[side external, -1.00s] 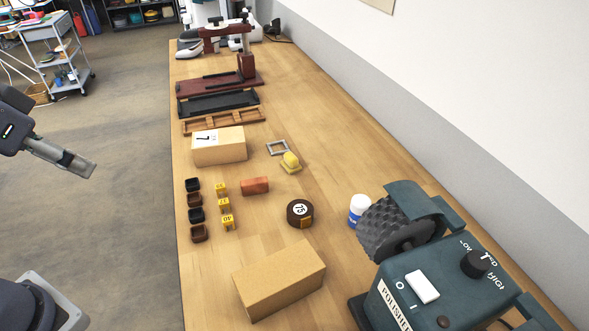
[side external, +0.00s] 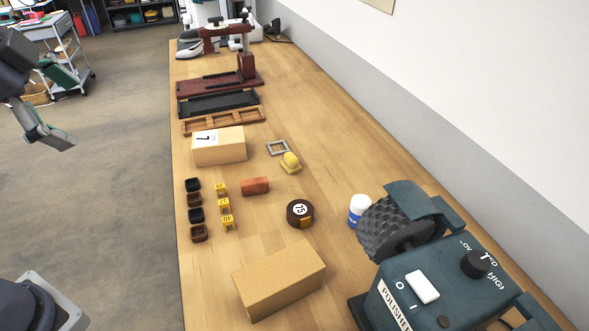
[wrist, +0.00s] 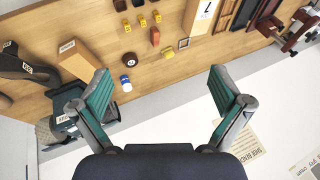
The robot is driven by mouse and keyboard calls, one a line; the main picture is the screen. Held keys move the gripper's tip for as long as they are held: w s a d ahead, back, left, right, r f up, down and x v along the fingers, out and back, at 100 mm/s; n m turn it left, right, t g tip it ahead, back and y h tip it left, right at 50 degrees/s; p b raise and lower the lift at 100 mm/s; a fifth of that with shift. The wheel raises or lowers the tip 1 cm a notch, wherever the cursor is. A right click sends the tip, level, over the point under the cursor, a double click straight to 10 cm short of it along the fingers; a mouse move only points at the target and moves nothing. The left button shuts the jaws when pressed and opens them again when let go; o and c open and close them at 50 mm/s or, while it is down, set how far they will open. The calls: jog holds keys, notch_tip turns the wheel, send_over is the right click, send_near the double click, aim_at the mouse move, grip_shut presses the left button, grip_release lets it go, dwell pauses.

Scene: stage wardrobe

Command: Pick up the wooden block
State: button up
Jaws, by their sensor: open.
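A small reddish-brown block (side external: 255,186), which looks like the wooden block, lies on the wooden bench top (side external: 215,275) beside the yellow numbered pieces. It also shows in the wrist view (wrist: 154,37), beyond and between my fingers. My gripper (side external: 66,108) is at the left edge of the side view, over the floor side and well away from the block. In the wrist view my gripper (wrist: 160,76) has its two teal-padded fingers spread wide, with nothing between them.
Two tan boxes (side external: 219,150) (side external: 280,284) flank the block's area. A round tape marked 75 (side external: 300,213), a yellow object (side external: 291,162), dark cups (side external: 196,214) and a white jar (side external: 358,210) are nearby. A polisher (side external: 430,285) stands front right. Wall behind.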

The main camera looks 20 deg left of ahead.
jog(key=w+d+r+m, duration=0.2)
jog(key=w+r+m, duration=0.2)
jog(key=w+m, duration=0.45)
jog(key=m+g, duration=0.6)
jog(key=m, duration=0.4)
send_over(254, 181)
jog(key=f, duration=3.1)
jog(key=shift+w+a+f, duration=0.1)
jog(key=shift+w+a, duration=0.05)
jog(key=shift+w, duration=0.25)
jog(key=shift+s+f, duration=0.2)
jog(key=shift+f, duration=1.35)
jog(key=shift+s+f, duration=0.2)
jog(key=shift+f, duration=1.35)
jog(key=shift+c, duration=0.4)
jog(key=c, duration=1)
jog(key=shift+r, duration=0.1)
